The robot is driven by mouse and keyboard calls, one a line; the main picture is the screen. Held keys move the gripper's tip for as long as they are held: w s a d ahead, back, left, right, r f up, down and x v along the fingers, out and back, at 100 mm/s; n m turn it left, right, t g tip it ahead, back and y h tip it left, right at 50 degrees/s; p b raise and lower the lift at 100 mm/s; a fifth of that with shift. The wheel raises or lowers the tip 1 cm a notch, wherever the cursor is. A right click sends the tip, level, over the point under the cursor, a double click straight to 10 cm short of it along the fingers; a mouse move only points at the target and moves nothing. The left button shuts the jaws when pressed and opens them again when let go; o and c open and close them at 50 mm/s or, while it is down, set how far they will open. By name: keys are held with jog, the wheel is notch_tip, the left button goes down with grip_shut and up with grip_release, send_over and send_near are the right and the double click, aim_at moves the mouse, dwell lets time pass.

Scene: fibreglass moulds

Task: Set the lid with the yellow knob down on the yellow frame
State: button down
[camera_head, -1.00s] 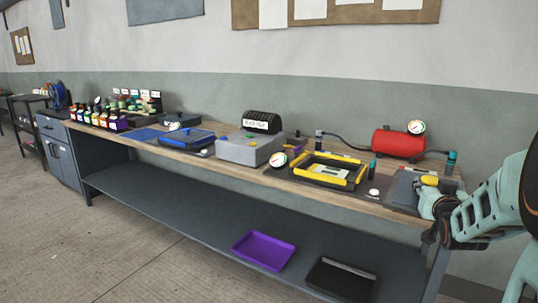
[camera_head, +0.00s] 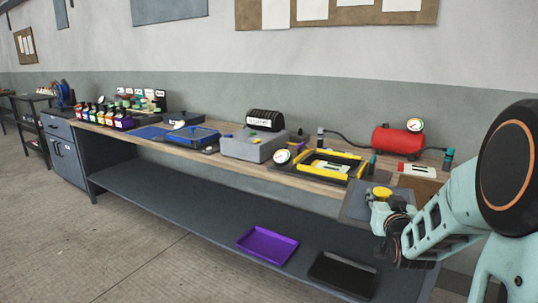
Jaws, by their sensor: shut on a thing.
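The lid is a flat dark grey panel (camera_head: 357,206) with a yellow knob (camera_head: 382,192). My gripper (camera_head: 380,207) is shut on the lid at its knob, at right of centre, and hides part of its right side. The lid appears raised, overlapping the bench's front edge in view. The yellow frame (camera_head: 309,167) sits on the bench behind and to the left of the lid, apart from it. It is open on top, with a pale card or panel showing inside. The exact height of the lid is hard to tell.
A red tank (camera_head: 398,141) with a gauge stands behind the frame, with hoses to teal-topped fittings. A round gauge (camera_head: 282,157) and a grey box (camera_head: 252,147) stand left of the frame. A blue mould (camera_head: 192,136) lies farther left. A purple tray (camera_head: 267,245) is on the lower shelf.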

jog(key=s+a+f+n+y, duration=0.1)
jog(key=s+a+f+y, duration=0.15)
jog(key=a, duration=0.65)
jog(key=s+a+f+n+y, duration=0.15)
jog(key=a+f, duration=0.25)
jog(key=a, duration=0.5)
notch_tip(320, 180, up, 26)
jog(key=p, duration=2.5)
jog(key=shift+w+d+h+p, duration=0.2)
jog(key=shift+h+p, duration=0.1)
jog(key=shift+h, duration=0.1)
jog(key=shift+w, duration=0.1)
